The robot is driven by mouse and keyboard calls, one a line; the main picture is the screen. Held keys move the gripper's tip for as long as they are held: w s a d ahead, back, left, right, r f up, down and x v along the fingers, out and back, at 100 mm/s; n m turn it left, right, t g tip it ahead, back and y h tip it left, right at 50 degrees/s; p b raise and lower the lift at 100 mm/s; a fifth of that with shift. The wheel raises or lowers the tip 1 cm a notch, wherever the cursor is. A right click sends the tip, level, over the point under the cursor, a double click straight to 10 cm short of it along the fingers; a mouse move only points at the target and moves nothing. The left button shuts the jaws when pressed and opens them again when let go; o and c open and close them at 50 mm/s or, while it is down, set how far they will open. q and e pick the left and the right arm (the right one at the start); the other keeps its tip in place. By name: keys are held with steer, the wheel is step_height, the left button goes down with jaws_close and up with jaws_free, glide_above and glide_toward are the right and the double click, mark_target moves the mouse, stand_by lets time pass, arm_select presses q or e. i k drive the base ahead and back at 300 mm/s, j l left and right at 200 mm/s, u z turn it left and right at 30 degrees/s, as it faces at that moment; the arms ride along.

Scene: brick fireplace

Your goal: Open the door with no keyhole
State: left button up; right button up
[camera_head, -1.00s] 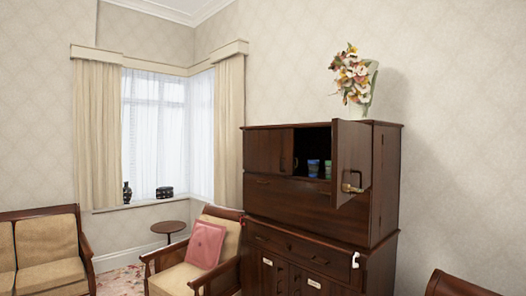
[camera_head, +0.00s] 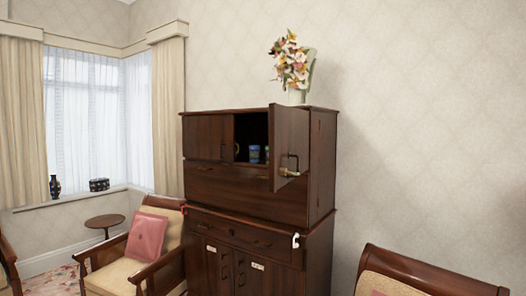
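A dark brown wooden cabinet (camera_head: 250,194) stands against the wall at the centre. I cannot make out keyholes at this size. Neither of my grippers is in view.
Small cups (camera_head: 254,153) stand inside the open compartment. A flower vase (camera_head: 297,94) is on the cabinet top. An armchair with a pink cushion (camera_head: 147,236) stands close at the cabinet's left. Another chair (camera_head: 425,276) is at the lower right. A small round table (camera_head: 104,221) stands near the window.

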mark_target(209, 137)
steer(key=i+j+z, duration=0.3)
steer(key=z, duration=0.15)
steer(key=i+j+z, duration=0.5)
steer(key=j, duration=0.25)
steer(key=i+j+z, duration=0.1)
steer(key=i+j, duration=0.2)
steer(key=i+j+z, duration=0.1)
steer(key=j, duration=0.35)
steer(key=i+j, duration=0.2)
steer(key=j, duration=0.15)
steer(key=i+j, duration=0.15)
steer(key=j, duration=0.2)
steer(key=i+j, duration=0.2)
steer(key=j, duration=0.2)
steer(key=l+z, duration=0.05)
